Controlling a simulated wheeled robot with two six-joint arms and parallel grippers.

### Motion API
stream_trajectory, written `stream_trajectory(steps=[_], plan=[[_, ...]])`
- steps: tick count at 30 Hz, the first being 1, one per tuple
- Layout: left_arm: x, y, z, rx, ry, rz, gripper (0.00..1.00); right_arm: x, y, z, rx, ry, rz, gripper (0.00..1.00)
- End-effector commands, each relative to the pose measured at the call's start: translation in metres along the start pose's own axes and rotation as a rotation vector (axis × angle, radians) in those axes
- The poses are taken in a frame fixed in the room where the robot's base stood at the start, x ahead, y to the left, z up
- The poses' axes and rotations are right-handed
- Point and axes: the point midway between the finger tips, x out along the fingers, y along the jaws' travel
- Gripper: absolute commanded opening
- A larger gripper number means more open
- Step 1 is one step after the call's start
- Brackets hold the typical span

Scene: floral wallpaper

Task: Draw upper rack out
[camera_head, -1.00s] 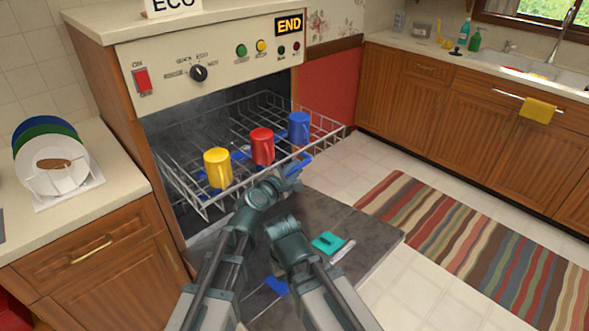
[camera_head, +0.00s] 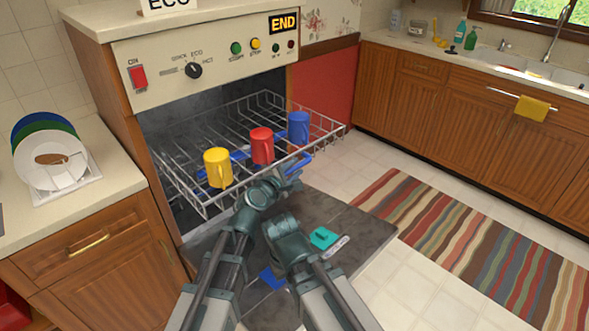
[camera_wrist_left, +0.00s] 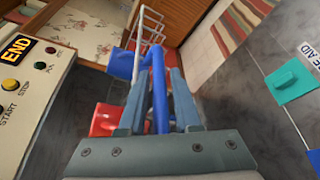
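The upper rack (camera_head: 180,193) is a white wire rack standing partly out of the dishwasher, with a blue handle (camera_head: 304,160) at its front. A yellow mug (camera_head: 217,168), a red mug (camera_head: 262,147) and a blue mug (camera_head: 298,128) stand in it. My left gripper (camera_head: 292,178) is at the rack's front. In the left wrist view its two fingers (camera_wrist_left: 160,100) close around the blue handle bar (camera_wrist_left: 158,72). My right gripper's fingers do not show; only arm links are visible beside the left arm.
The dishwasher door (camera_head: 360,226) lies open under the rack, with a teal piece (camera_head: 323,238) and a blue piece (camera_head: 271,279) on it. A counter with a plate stand (camera_head: 68,188) is at left. A striped rug (camera_head: 460,240) and clear floor lie at right.

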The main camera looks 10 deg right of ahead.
Motion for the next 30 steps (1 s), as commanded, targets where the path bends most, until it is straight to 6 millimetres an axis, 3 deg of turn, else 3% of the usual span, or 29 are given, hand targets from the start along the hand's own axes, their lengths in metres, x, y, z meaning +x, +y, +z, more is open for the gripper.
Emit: stream_trajectory(steps=[8, 21, 30], plan=[[-0.008, 0.0, 0.0, -0.001, 0.0, 0.001, 0.32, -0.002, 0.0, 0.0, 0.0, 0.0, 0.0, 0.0], [-0.071, 0.0, 0.001, -0.001, 0.001, 0.0, 0.32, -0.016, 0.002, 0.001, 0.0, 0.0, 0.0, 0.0], [-0.075, 0.0, 0.0, 0.0, 0.0, 0.0, 0.32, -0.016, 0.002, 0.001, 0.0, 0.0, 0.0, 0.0]])
